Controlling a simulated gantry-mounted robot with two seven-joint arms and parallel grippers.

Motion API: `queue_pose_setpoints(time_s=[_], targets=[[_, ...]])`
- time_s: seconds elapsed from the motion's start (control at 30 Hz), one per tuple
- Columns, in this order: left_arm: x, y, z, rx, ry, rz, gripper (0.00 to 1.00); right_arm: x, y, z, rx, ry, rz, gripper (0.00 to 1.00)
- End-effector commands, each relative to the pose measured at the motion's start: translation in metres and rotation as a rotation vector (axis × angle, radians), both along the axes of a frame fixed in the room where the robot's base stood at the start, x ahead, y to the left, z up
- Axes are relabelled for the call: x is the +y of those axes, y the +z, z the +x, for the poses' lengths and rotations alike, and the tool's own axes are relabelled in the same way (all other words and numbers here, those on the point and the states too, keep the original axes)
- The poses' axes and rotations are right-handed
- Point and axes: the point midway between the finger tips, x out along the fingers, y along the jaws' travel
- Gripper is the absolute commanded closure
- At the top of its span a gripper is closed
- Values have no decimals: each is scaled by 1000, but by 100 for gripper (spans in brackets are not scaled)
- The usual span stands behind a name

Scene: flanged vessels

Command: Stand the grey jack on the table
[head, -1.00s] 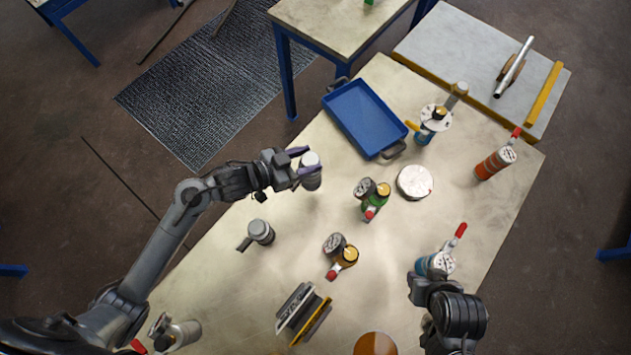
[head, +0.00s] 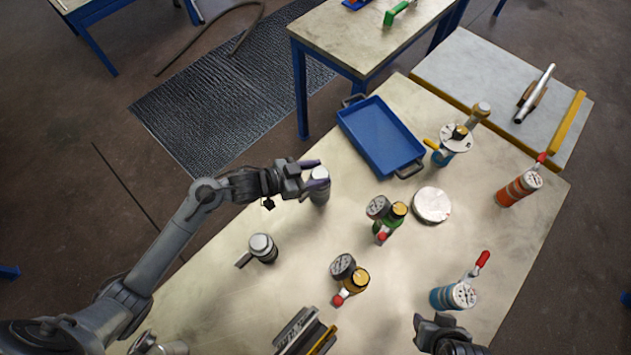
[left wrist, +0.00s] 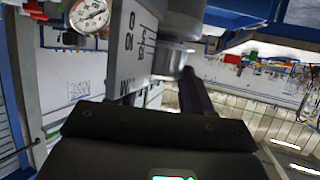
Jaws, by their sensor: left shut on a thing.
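My left gripper (head: 316,176) is shut on the grey jack (head: 320,193), a grey cylinder with a pale round top. It is held upright at the table's left edge, beyond the other grey jack-like cylinder. I cannot tell whether its base touches the table (head: 215,285). In the left wrist view the jack (left wrist: 140,45) fills the space between the fingers, with printed marks on its side; its base is hidden. My right gripper (head: 437,328) is at the bottom, just below a blue jack (head: 453,297); its fingers are not clear.
Another grey cylinder (head: 262,247) with a short lever stands nearer. Bare table lies right of the held jack.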

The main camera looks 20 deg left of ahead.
Motion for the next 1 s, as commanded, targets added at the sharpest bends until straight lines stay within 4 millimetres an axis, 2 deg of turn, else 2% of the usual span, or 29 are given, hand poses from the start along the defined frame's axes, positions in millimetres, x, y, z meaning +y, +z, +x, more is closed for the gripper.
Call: queue_pose_setpoints(time_s=[0.23, 0.5, 0.97, 1.0], targets=[[0, -10, 1, -5, 1, -2, 100, 0, -2, 0, 0, 0, 0, 60], [0, -38, 1, -4, 2, -3, 100, 0, -6, 0, 1, 0, 0, 60], [0, -44, 1, -6, 1, -1, 100, 0, -8, -1, 2, 0, 1, 60], [0, -45, 0, -2, 0, 1, 44, 0, -7, -1, 2, 0, 1, 60]])
